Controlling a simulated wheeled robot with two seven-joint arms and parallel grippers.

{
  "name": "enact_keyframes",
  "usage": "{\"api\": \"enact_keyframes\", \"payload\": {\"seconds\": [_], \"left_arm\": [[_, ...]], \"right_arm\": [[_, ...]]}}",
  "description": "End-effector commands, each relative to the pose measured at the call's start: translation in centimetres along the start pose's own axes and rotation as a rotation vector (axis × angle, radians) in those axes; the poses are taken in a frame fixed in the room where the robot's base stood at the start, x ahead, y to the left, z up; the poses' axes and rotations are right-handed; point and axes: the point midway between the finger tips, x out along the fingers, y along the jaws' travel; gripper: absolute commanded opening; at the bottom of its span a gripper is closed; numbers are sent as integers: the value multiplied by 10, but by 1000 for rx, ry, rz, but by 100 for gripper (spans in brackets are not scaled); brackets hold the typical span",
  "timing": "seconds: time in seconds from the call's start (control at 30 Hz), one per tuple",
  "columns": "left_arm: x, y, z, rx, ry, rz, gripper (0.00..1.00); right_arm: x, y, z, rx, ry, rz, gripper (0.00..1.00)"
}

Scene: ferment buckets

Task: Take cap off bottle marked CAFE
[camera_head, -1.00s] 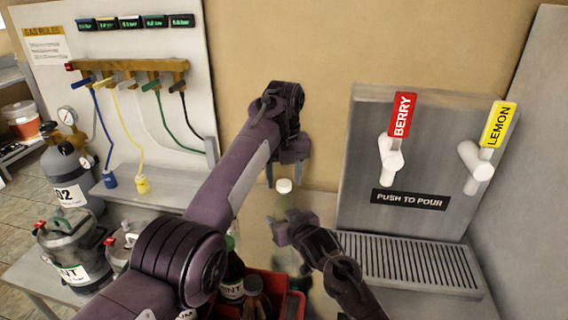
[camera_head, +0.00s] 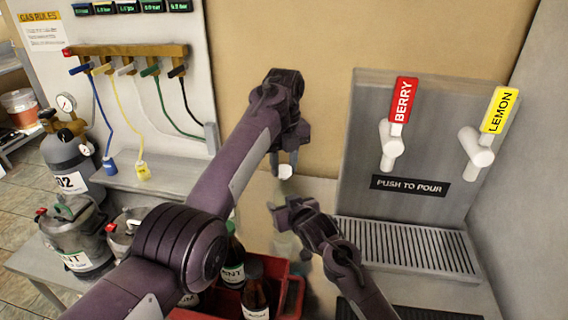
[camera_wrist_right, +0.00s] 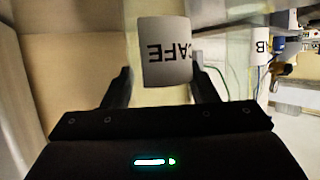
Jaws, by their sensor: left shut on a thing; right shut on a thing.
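The bottle marked CAFE is pale and see-through in the head view (camera_head: 284,238); its white label with black letters shows upside down in the right wrist view (camera_wrist_right: 168,55). My right gripper (camera_head: 284,212) is shut on the bottle, with one finger on either side of it (camera_wrist_right: 160,88). The white cap (camera_head: 285,172) is at the bottle's top end, above my right gripper. My left gripper (camera_head: 284,168) is shut on the cap from above. I cannot tell whether the cap still touches the bottle's neck.
A red crate (camera_head: 228,300) with several dark bottles stands below my left arm. The drink dispenser with its BERRY tap (camera_head: 403,100), LEMON tap (camera_head: 498,110) and drip grate (camera_head: 410,245) is at the right. Gas hoses hang on the left panel (camera_head: 130,110).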

Motion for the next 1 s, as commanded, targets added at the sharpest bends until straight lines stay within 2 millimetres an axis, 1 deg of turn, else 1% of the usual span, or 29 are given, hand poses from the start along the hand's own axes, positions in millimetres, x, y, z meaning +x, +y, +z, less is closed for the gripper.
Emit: {"api": "enact_keyframes", "payload": {"seconds": [0.6, 0.7, 0.8, 0.9, 1.0], "left_arm": [[-2, -1, 0, -1540, -1, -2, 5], [-2, -1, 0, -1721, -1, -3, 5], [-2, -1, 0, -1824, -1, -4, 5], [-2, -1, 1, -1861, -1, -4, 5], [-2, -1, 1, -1862, -1, -5, 5]], "right_arm": [[0, -1, -1, -2, 2, -2, 0], [0, -1, -1, -2, 2, -2, 0], [0, -1, -1, -2, 3, -3, 0], [0, -2, -1, -3, 3, -3, 0], [0, -2, -1, -3, 3, -4, 0]]}}
